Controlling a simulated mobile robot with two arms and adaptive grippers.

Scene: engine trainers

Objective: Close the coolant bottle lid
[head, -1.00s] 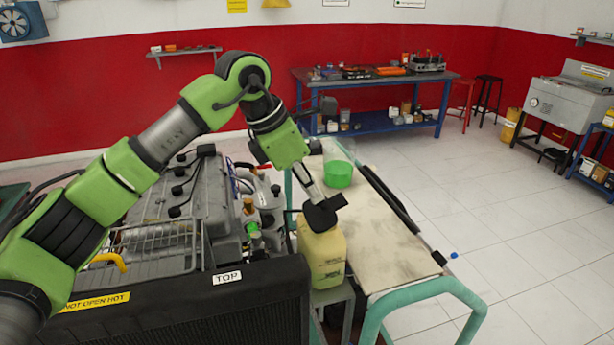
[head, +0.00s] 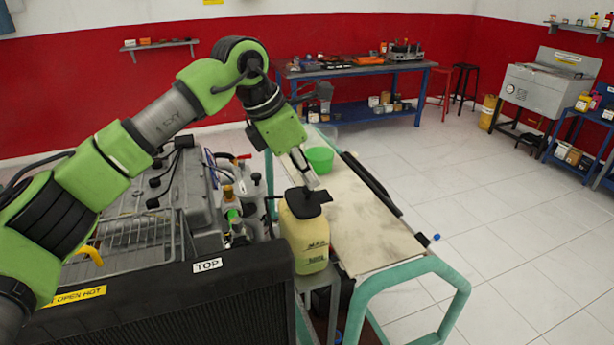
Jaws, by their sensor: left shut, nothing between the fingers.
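The coolant bottle (head: 303,242) is a yellow jug standing upright at the near left end of the cart, beside the engine. Its black lid (head: 301,207) lies over the top of the bottle, roughly level. The bottle's mouth is hidden, so I cannot tell whether the lid is fully seated. My left gripper (head: 312,184) is shut and empty, pointing down from above, with its tips at the lid's upper side. I cannot tell whether the tips touch the lid. My right gripper is not in view.
The engine (head: 165,210) and radiator (head: 200,305) with its "TOP" label stand left of the bottle. A green container (head: 320,158) is farther back on the cart top (head: 375,222), which is otherwise mostly clear. The cart's teal rail (head: 420,267) curves in front.

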